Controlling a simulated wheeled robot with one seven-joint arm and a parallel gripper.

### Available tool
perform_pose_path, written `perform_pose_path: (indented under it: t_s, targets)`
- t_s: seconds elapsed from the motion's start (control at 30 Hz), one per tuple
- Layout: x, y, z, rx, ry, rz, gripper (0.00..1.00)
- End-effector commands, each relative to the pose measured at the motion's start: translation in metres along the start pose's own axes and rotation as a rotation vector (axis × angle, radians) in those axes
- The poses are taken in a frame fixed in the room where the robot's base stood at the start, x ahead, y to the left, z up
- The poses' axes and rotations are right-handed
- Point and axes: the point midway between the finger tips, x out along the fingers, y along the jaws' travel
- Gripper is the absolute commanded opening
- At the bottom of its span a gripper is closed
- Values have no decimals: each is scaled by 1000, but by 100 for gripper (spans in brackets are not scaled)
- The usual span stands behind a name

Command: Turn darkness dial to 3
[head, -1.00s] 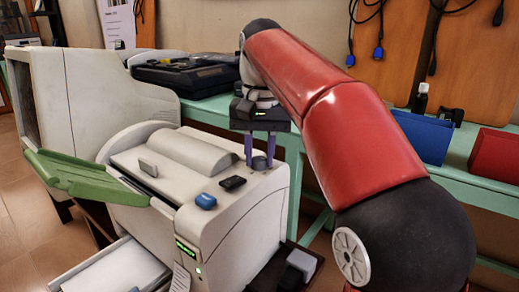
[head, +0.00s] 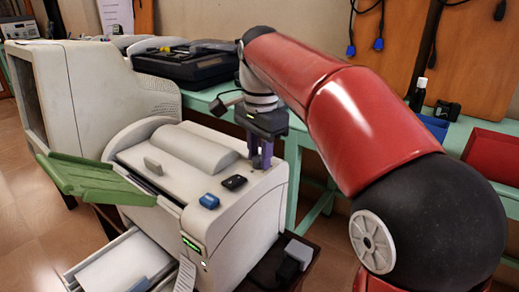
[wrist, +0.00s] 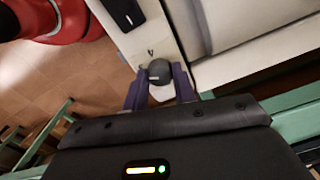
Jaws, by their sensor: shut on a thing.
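The darkness dial is a dark grey round knob (wrist: 159,71) on the top of the white printer (head: 228,215), at its back right corner. In the wrist view it sits between the two purple fingers of my gripper (wrist: 159,80), with a small mark on the casing beside it. My gripper (head: 262,162) points down at this corner in the head view and is shut on the dial. In that view the fingers nearly overlap and mostly hide the knob. I cannot read any numbers on the dial.
A green tray flap (head: 95,180) sticks out at left.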

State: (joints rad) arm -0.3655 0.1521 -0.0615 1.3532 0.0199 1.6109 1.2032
Motion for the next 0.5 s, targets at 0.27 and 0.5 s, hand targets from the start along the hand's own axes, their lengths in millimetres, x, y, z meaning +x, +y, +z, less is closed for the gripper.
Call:
perform_pose_path:
  t_s: [0.27, 0.5]
  targets:
    - [-1, 0, 0, 104, 4, -3, 4]
    - [-1, 0, 0, 131, 5, -4, 4]
